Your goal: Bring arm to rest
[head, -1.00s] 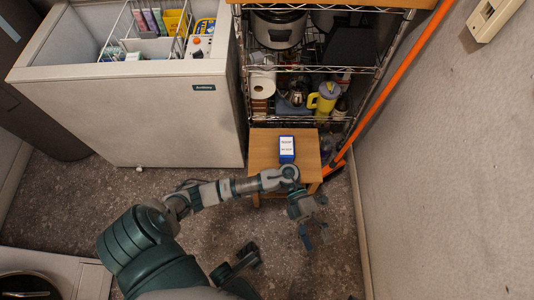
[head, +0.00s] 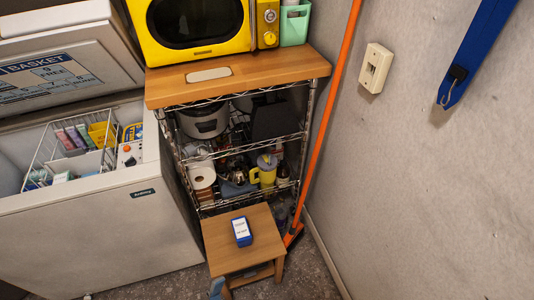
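Neither of my grippers can be clearly made out in the head view. A small blue-grey piece (head: 216,288) shows at the bottom edge, by the left front leg of the wooden stool (head: 260,255). It may be part of my arm or hand, but too little shows to tell. A small blue and white box (head: 242,231) rests on top of the stool, with nothing touching it.
A chest freezer (head: 100,235) with its lid up stands at left, with baskets inside. A wire shelf (head: 240,135) with a wooden top carries a yellow microwave (head: 195,30). An orange-handled broom (head: 325,130) leans by the right wall. Some floor shows right of the stool.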

